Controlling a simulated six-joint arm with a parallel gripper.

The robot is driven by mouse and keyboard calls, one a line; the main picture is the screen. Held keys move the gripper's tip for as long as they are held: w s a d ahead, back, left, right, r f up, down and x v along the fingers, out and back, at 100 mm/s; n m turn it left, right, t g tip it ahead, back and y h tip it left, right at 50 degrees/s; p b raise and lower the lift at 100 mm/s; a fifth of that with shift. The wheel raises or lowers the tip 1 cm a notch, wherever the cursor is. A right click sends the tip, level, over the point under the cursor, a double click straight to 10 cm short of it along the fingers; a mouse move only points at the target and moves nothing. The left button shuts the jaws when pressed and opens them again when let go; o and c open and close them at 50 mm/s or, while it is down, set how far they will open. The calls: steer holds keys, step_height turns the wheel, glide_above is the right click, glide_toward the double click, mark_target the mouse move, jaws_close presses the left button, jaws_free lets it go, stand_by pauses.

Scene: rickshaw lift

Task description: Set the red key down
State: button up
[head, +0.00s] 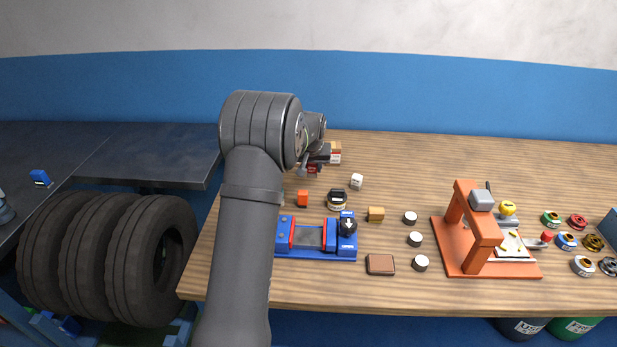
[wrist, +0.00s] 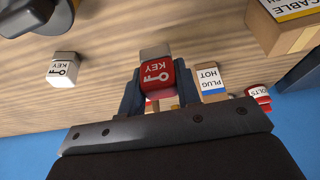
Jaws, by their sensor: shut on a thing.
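The red key (wrist: 157,76) is a small red block with a white key symbol and the word KEY, upside down in the wrist view. My gripper (wrist: 157,88) is shut on it, one dark finger on each side. In the head view my gripper (head: 313,165) is over the back left of the wooden table (head: 400,290), beyond my arm. The red key shows there only as a small, partly hidden patch. I cannot tell whether its underside touches the table.
A white key block (wrist: 62,69) stands beside it, also in the head view (head: 356,181). A PLUG HOT block (wrist: 211,80) is close to one finger. A blue vise-like fixture (head: 345,250) and an orange press (head: 462,215) stand nearer the front. Tyres (head: 100,260) stand left.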

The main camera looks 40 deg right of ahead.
mark_target(309, 175)
steer(key=shift+w+a+f, duration=0.15)
steer(key=shift+w+f, duration=0.3)
steer(key=shift+w, duration=0.3)
steer(key=shift+f, duration=2)
steer(key=shift+f, duration=0.1)
steer(key=o, duration=1)
steer(key=shift+c, duration=0.2)
steer(key=shift+r, duration=0.4)
steer(key=v, duration=1.1)
steer(key=shift+s+a+r, duration=0.1)
steer(key=shift+a+r, duration=0.05)
steer(key=shift+r, duration=0.05)
